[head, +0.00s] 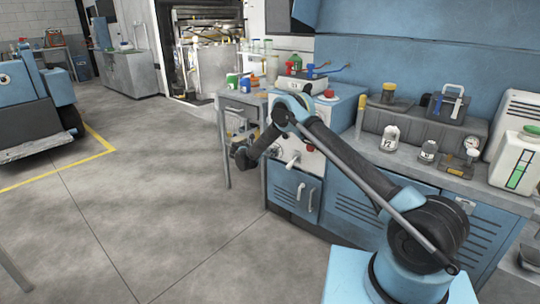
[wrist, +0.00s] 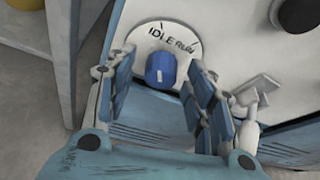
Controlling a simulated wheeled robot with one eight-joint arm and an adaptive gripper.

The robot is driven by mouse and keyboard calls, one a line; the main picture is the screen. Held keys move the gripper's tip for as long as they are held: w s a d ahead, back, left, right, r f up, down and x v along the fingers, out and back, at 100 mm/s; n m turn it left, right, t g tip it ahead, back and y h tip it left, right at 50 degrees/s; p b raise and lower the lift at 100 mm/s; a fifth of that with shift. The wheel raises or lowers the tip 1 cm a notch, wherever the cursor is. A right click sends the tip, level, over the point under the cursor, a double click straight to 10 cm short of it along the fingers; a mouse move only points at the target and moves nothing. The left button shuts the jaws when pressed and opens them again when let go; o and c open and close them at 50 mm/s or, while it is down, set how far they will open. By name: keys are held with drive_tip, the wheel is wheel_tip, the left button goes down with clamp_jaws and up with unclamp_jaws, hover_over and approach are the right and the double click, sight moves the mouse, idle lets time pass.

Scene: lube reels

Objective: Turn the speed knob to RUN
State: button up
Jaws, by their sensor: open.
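The speed knob (wrist: 160,68) is blue and sits on a round white dial (wrist: 150,36) marked IDLE and RUN in the wrist view. A small pale mark shows on the knob; I cannot surely read which label it points at. My gripper (wrist: 161,63) is open, with one finger to the left of the knob and one to the right. I see gaps between the fingers and the knob. In the head view my gripper (head: 243,156) is at the left side of the cabinet's pale front panel (head: 313,165). I cannot make out the knob there.
A dark round knob (wrist: 300,12) and a pale lever handle (wrist: 258,88) are right of the dial. A red button (head: 310,148) is on the panel. The workbench (head: 470,186) with bottles and boxes runs to the right. Open floor (head: 130,220) lies to the left.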

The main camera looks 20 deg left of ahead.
drive_tip(key=shift+w, duration=0.1)
drive_tip(key=shift+c, duration=0.6)
drive_tip(key=c, duration=0.9)
drive_tip(key=shift+c, duration=0.2)
drive_tip(key=shift+s+d+f+m+t+y, duration=0.15)
drive_tip(key=shift+m+t+y, duration=0.6)
drive_tip(key=shift+m+y, duration=0.9)
drive_tip(key=shift+s+d+f+m+t+y, duration=0.15)
drive_tip(key=shift+m+t+y, duration=0.65)
drive_tip(key=shift+m, duration=1.65)
drive_tip(key=shift+r, duration=0.1)
